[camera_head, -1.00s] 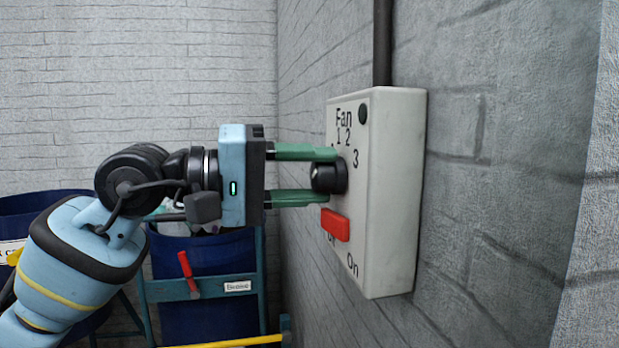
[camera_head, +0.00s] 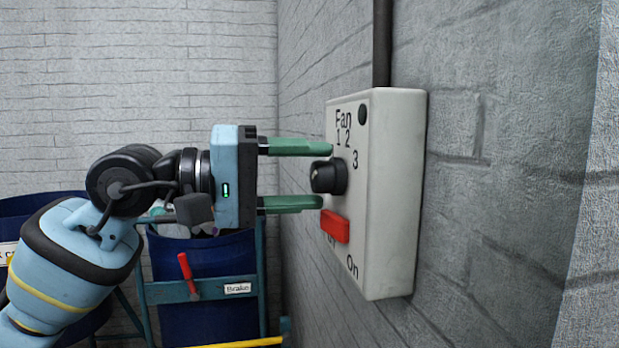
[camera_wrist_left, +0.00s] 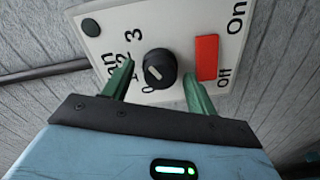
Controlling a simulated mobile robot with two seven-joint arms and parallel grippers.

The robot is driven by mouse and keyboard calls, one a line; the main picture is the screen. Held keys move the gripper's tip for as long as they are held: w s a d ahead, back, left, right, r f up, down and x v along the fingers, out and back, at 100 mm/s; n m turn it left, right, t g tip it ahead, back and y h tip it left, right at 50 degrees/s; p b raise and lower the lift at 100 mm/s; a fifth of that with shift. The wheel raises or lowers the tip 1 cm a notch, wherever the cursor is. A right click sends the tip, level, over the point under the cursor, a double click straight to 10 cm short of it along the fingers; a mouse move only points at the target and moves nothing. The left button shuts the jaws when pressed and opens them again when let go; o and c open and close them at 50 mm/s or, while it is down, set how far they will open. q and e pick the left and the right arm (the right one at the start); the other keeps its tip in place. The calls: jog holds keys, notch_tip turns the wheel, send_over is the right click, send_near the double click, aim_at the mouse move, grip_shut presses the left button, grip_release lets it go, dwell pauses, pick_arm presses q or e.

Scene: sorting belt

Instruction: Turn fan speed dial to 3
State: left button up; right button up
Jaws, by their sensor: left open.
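The fan speed dial (camera_head: 328,176) is a black round knob on a white wall box (camera_head: 396,190). Numbers 1, 2 and 3 run around it. In the left wrist view the dial (camera_wrist_left: 160,67) carries a pale pointer mark on its face. I cannot tell surely which number it points to. My left gripper (camera_head: 322,175) is open, its green fingers apart, one above and one below the dial. The fingertips lie near the dial's front, and gaps show between fingers and knob. My right gripper is not in view.
A red switch (camera_head: 335,225) with Off and On labels sits just below the dial, close to the lower finger. A dark pipe (camera_head: 382,45) rises from the box. Blue bins (camera_head: 205,300) and a frame with a red brake lever (camera_head: 187,270) stand behind my arm.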

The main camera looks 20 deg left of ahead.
pick_arm(q)
jog(key=b+v, duration=0.1)
jog(key=v, duration=0.6)
jog(key=shift+f, duration=0.1)
